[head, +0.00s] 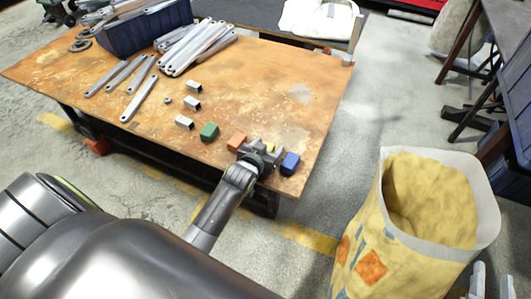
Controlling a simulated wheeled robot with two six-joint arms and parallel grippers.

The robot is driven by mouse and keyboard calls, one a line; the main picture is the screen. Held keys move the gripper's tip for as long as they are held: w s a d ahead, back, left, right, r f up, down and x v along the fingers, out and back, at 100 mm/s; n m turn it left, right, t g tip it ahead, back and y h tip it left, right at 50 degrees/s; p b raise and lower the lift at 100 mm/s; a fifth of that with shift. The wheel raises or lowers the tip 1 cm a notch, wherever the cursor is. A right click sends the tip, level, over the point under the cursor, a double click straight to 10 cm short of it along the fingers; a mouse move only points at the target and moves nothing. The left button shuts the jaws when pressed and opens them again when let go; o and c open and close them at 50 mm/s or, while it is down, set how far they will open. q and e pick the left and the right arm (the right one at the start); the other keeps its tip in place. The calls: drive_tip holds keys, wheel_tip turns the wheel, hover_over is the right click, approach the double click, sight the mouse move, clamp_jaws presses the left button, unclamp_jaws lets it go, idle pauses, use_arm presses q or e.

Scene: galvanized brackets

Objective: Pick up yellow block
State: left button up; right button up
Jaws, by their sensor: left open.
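The yellow block (270,148) is near the front right edge of the wooden table (270,95). Only a small part of it shows, as my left gripper covers the rest. My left gripper (266,152) is open and right at the yellow block, with its fingers close to it; I cannot tell whether they touch it. My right gripper (492,284) shows only at the lower right corner, with two grey fingertips apart and nothing seen between them, far from the block.
An orange block (236,141) and a green block (209,131) lie left of the yellow one, a blue block (290,163) right. Metal brackets (200,45) and a dark blue bin (150,30) are at the back. A large yellow bag (370,225) stands right of the table.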

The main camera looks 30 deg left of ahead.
use_arm(q)
drive_tip(key=shift+c, duration=0.4)
drive_tip(key=c, duration=1.1)
drive_tip(key=shift+o, duration=0.2)
drive_tip(key=shift+r, duration=0.1)
